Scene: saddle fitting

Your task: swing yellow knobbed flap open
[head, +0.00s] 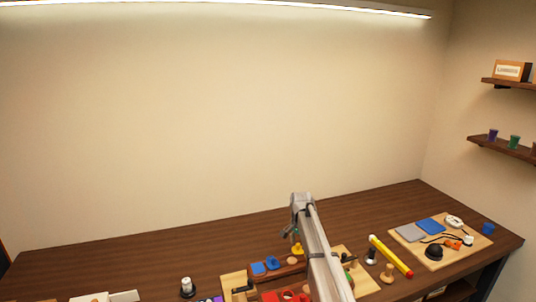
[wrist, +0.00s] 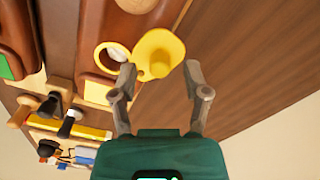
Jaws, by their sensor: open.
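The yellow flap (wrist: 163,48) shows in the wrist view as a rounded yellow piece. A yellow ring (wrist: 99,58) around a pale opening lies just left of it, and the two meet or overlap at the ring's right edge. The flap lies beside the opening, leaving most of it uncovered. My gripper (wrist: 160,76) is open, with one finger on each side of the flap's lower part; contact cannot be told. In the head view a small yellow piece (head: 297,248) shows just below my gripper (head: 296,232), and my arm hides much around it.
A reddish-brown block (wrist: 96,90) carries the ring. Blue pieces (head: 258,268) sit left of my arm in the head view. A yellow and red pencil-like rod (head: 390,255) and a tan board (head: 470,258) with several items lie right. The table's back left is clear.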

